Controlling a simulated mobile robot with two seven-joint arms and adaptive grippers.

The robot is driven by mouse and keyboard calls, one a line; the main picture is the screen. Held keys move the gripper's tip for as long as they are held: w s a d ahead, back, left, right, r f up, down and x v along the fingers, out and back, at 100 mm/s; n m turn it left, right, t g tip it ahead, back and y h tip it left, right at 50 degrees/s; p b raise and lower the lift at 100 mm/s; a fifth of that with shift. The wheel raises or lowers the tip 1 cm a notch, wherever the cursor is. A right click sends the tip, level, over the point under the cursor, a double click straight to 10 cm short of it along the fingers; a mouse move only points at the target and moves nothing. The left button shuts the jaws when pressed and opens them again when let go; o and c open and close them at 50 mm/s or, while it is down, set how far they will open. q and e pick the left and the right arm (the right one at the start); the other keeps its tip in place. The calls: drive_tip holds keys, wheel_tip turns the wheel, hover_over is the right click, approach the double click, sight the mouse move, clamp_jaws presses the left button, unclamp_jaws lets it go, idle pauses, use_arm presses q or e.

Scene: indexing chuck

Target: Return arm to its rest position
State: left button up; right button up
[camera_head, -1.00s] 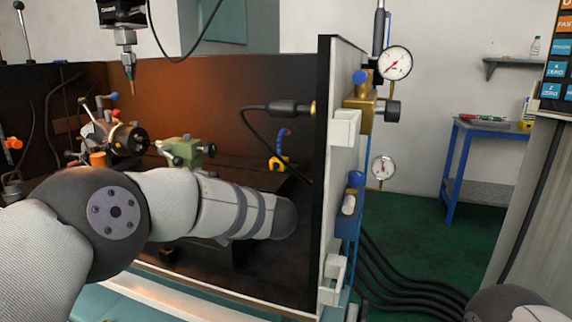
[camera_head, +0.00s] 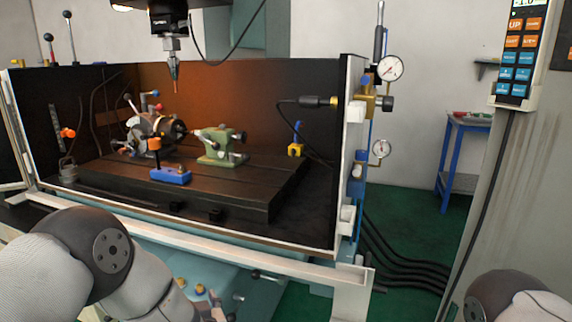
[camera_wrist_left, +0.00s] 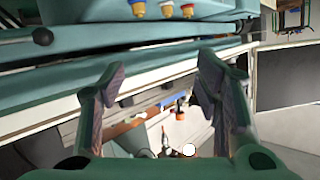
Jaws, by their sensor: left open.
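My left arm (camera_head: 112,252) shows at the lower left of the head view, bent in front of the machine. Its gripper is hidden there. In the left wrist view my left gripper (camera_wrist_left: 165,95) has its two fingers wide apart with nothing between them. The indexing chuck (camera_head: 150,132) sits on the dark machine table (camera_head: 230,198) inside the enclosure, left of a green tailstock (camera_head: 222,146). The arm is outside the enclosure, apart from the chuck. A grey rounded link of my right arm (camera_head: 500,298) shows at the lower right; its gripper is out of view.
The white front rail (camera_head: 200,242) runs between my left arm and the table. Pressure gauges (camera_head: 390,68) are on the right wall. A control pendant (camera_head: 518,55) hangs at the upper right. Black hoses (camera_head: 400,265) cross the green floor. A blue bench (camera_head: 450,165) stands behind.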

use_arm(q)
drive_tip(key=s+f+m+g+h, duration=0.1)
drive_tip(key=s+f+g+h, duration=0.15)
drive_tip(key=s+f, duration=0.45)
drive_tip(key=s+a+f+m+g+h, duration=0.1)
drive_tip(key=s+f+g, duration=0.2)
drive_tip(key=s, duration=0.7)
drive_tip(key=s+f+m+g+h, duration=0.1)
drive_tip(key=s+f+g+h, duration=0.15)
drive_tip(key=s+f, duration=0.45)
drive_tip(key=s+r+g, duration=0.2)
drive_tip(key=s+g, duration=0.1)
drive_tip(key=s, duration=0.9)
drive_tip(key=s+a+r+g+p, duration=0.1)
drive_tip(key=s+r+g, duration=0.2)
drive_tip(key=s, duration=1)
drive_tip(key=shift+s+a+g+h, duration=0.25)
drive_tip(key=shift+s+g+h, duration=0.05)
drive_tip(key=shift+g, duration=0.5)
use_arm(e)
drive_tip(key=shift+w+r+t, duration=0.4)
drive_tip(key=shift+w+r, duration=0.45)
drive_tip(key=shift+r, duration=0.2)
use_arm(q)
drive_tip(key=shift+w, duration=0.15)
